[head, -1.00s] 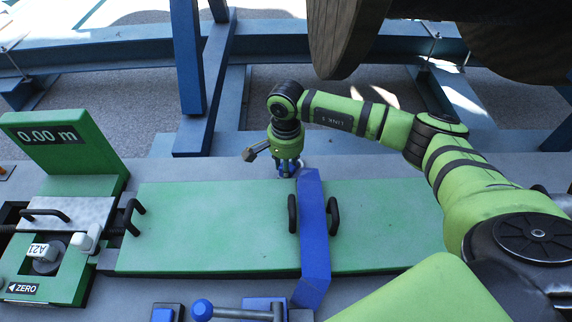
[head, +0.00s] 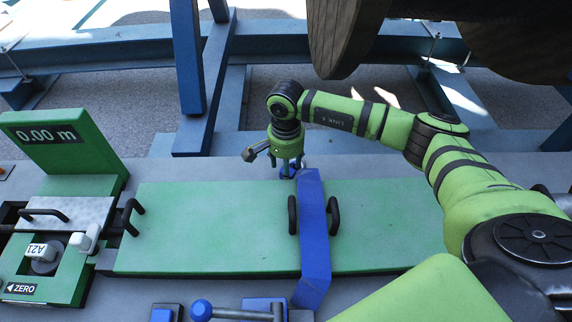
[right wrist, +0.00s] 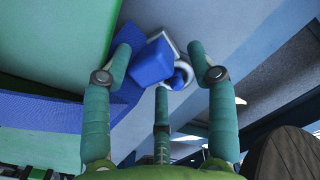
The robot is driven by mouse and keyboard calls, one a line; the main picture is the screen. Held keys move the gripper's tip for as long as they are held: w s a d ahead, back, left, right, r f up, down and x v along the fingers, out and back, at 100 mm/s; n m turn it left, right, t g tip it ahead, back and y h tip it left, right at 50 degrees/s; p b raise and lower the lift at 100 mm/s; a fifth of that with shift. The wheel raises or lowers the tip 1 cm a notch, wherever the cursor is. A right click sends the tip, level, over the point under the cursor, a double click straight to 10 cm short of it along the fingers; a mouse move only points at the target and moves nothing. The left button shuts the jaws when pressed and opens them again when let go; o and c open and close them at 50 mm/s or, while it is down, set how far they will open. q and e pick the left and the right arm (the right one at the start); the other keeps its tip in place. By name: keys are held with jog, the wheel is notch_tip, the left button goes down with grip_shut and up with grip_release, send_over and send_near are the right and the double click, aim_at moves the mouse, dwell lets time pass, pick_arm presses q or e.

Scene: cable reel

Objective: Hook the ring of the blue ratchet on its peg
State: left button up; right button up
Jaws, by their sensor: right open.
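The blue strap (head: 314,240) lies across the green board and ends at the board's far edge, near my right gripper (head: 287,170). In the right wrist view, a blue end block (right wrist: 152,63) with a silver ring (right wrist: 186,72) lies beyond the gripper's fingers (right wrist: 162,72). The ring appears to be around a blue round-ended peg (right wrist: 178,78); I cannot tell how far down it sits. My right gripper is open, its fingers spread near the block and ring. The blue-knobbed ratchet lever (head: 202,310) is at the bottom edge. My left gripper is not in view.
The green board (head: 215,225) has black handles (head: 333,216) beside the strap. A green counter unit reading 0.00 m (head: 46,136) stands at left. Blue frame beams (head: 188,60) and a wooden reel (head: 345,35) are behind and above the arm.

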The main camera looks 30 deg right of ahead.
notch_tip(320, 180, up, 12)
dwell(0.4)
dwell(0.4)
